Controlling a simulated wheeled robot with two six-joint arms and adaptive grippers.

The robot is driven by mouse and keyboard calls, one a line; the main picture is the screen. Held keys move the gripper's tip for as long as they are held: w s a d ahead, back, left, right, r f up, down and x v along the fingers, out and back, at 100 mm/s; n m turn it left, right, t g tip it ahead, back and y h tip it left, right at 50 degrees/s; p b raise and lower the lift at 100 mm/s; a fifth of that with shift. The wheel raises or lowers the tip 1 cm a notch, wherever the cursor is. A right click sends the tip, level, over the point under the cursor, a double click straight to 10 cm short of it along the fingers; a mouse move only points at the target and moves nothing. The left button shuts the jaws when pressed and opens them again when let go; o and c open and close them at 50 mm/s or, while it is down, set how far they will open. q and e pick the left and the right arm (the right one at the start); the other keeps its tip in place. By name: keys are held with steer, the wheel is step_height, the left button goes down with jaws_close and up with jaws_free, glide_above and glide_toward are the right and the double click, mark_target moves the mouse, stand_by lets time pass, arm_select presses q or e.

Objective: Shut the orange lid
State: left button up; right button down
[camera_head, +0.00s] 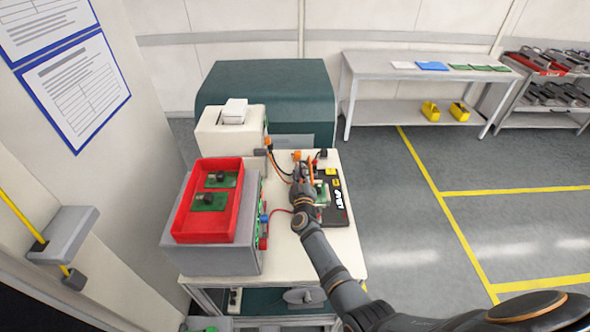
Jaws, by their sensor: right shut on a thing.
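The orange lid (311,172) shows as a narrow, upright strip at my right gripper's fingertips, over the test fixture on the white table. Its lower part is hidden by the gripper, so its exact angle cannot be told. My right gripper (305,175) comes in from the lower right and is shut on the lid. A green board (322,192) sits just right of the gripper, partly hidden by it. The black fixture base (335,214) with white lettering lies beside it. My left gripper is not in view.
A red tray (181,222) holding green boards stands on a grey box (225,262) at the left. A white machine (215,135) stands behind it. Cables run near the gripper. The white tabletop (285,255) is clear at the front. Open floor lies to the right.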

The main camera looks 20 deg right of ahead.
mark_target(310, 174)
steer(key=d, duration=0.1)
steer(key=s+d+f+p, duration=0.1)
steer(key=shift+s+d+f, duration=0.1)
steer(key=shift+d+f, duration=0.2)
steer(key=shift+d, duration=0.1)
steer(key=shift+s+d+f+m, duration=0.2)
steer(key=shift+d+f+m, duration=0.2)
steer(key=shift+d+m, duration=0.4)
